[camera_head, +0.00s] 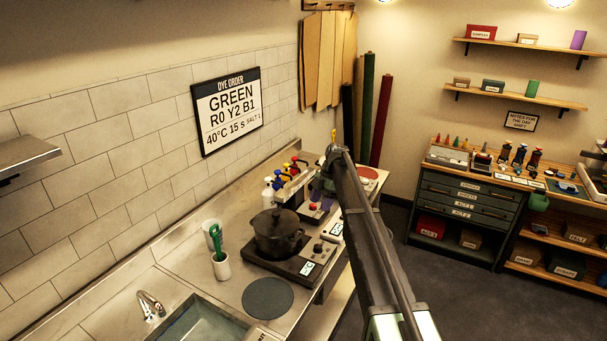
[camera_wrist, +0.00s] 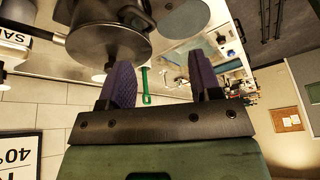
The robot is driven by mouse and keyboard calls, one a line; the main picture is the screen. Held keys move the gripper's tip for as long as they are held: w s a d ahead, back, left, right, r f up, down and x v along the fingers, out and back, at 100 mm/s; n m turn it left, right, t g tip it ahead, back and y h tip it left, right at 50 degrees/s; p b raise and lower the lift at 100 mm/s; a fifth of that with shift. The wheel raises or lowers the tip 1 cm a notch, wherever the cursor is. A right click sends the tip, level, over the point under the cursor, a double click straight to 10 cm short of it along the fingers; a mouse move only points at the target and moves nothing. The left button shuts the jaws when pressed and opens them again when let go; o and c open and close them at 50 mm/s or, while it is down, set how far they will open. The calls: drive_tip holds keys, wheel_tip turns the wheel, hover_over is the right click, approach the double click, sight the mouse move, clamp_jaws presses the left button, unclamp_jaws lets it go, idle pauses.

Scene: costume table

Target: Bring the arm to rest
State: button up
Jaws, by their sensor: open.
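My arm (camera_head: 375,235) reaches in the head view from the lower right up over the long counter. Its far end is above the counter's back part, close to the bottles. My gripper (camera_wrist: 163,80) shows in the wrist view with its two purple-padded fingers apart. Nothing is held between them; the counter and a green-handled tool show in the gap beyond. In the head view my gripper is small and partly hidden by the arm link.
A dark lidded pot (camera_head: 277,234) stands on a hot plate (camera_head: 290,262). A white cup (camera_head: 221,267) with a green tool, a round grey mat (camera_head: 267,298) and a sink (camera_head: 205,322) are nearer. Several bottles (camera_head: 268,190) stand behind. Floor (camera_head: 400,270) right of the counter is clear.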

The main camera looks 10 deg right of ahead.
drive_tip(key=s+f+m+h+b, duration=0.1)
drive_tip(key=s+f+m+b, duration=0.3)
drive_tip(key=s, duration=1)
drive_tip(key=s+f+m+t+h+b, duration=0.1)
drive_tip(key=s+f+m+b, duration=0.2)
drive_tip(key=s+m, duration=0.8)
drive_tip(key=s+f+m+t+h+b, duration=0.1)
drive_tip(key=s+f+m+b, duration=0.3)
drive_tip(key=s, duration=1.4)
wheel_tip(320, 180, down, 2)
drive_tip(key=m, duration=0.3)
drive_tip(key=shift+a+m+h+b, duration=0.2)
drive_tip(key=shift+m+h+b, duration=0.1)
drive_tip(key=shift+h+b, duration=0.1)
